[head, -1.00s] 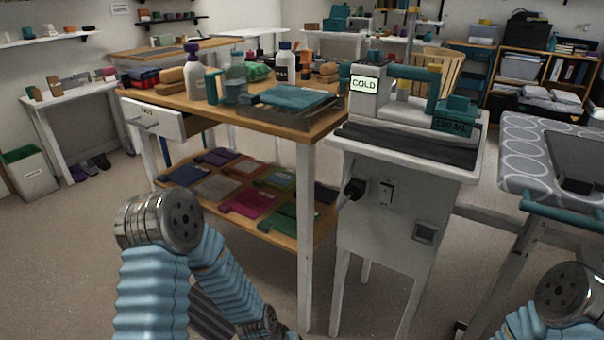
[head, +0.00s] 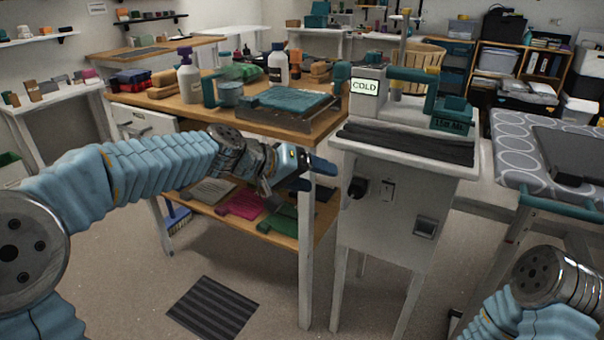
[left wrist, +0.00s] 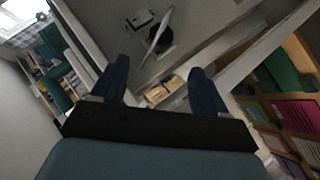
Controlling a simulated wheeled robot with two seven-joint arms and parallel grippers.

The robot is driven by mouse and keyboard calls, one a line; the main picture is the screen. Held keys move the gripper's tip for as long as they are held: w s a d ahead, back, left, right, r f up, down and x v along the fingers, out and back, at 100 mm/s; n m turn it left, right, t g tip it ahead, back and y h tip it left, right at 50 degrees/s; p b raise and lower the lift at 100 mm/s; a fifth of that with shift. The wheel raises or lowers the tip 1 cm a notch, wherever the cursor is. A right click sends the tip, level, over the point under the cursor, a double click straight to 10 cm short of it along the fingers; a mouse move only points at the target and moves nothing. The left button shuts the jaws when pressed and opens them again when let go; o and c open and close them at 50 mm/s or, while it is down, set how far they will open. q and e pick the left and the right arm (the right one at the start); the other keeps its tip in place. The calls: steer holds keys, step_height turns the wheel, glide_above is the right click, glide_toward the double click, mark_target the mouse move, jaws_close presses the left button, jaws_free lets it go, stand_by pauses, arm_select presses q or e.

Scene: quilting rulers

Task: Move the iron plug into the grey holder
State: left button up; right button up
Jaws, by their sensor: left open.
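The iron plug (head: 357,188), black and rounded, sits on the front of the white stand (head: 378,240) under the iron marked COLD. In the left wrist view the black plug (left wrist: 160,38) shows beyond the fingertips, partly crossed by a pale strip. A small grey square holder (head: 425,226) is on the same front, lower right of the plug. My left gripper (head: 325,173) is open and empty, left of the plug and apart from it. Its two blue fingers (left wrist: 158,78) stand wide apart in the left wrist view. My right gripper is out of view.
A plate with a slot (head: 388,192) lies between plug and holder. The wooden table (head: 300,133) and its lower shelf with coloured packets stand left, its white leg (head: 306,260) near my left gripper. An ironing board (head: 515,150) stands right.

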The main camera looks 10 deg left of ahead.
mark_target(351, 188)
arm_select(q)
steer(key=x, duration=1.1)
steer(key=shift+d+f+p, duration=0.1)
steer(key=shift+p, duration=0.2)
steer(key=c, duration=1.3)
